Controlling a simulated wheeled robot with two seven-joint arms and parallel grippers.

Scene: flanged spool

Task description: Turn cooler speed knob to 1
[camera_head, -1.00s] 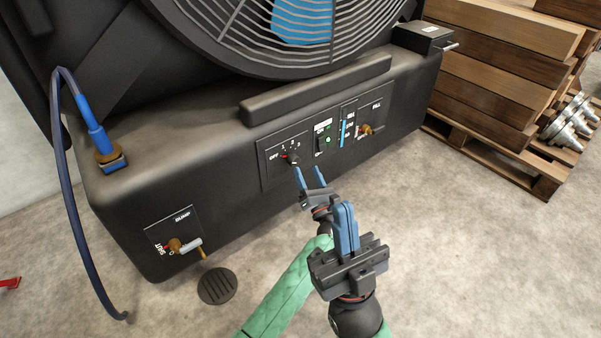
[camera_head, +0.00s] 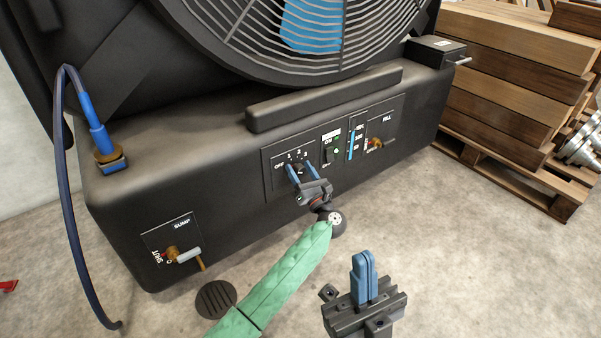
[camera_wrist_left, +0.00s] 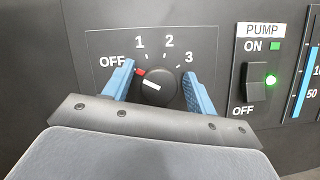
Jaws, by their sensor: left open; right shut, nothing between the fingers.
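The cooler speed knob (camera_wrist_left: 155,88) is a round black knob with a white line and a red mark, on a panel marked OFF, 1, 2, 3. Its mark points up-left, toward the OFF side. In the head view the knob (camera_head: 298,167) is partly hidden by my left gripper (camera_head: 302,172). The left gripper is open, its blue fingers on either side of the knob in the wrist view (camera_wrist_left: 158,90). A gap shows at the right finger; whether the left finger touches is unclear. My right gripper (camera_head: 364,276) is shut and empty, away from the panel.
Right of the knob is the pump switch (camera_wrist_left: 257,83) with a lit green lamp. Further right are a blue level gauge (camera_head: 351,145) and the fill valve (camera_head: 378,143). The sump valve (camera_head: 184,254) is low at left. Stacked timber (camera_head: 510,80) stands at right.

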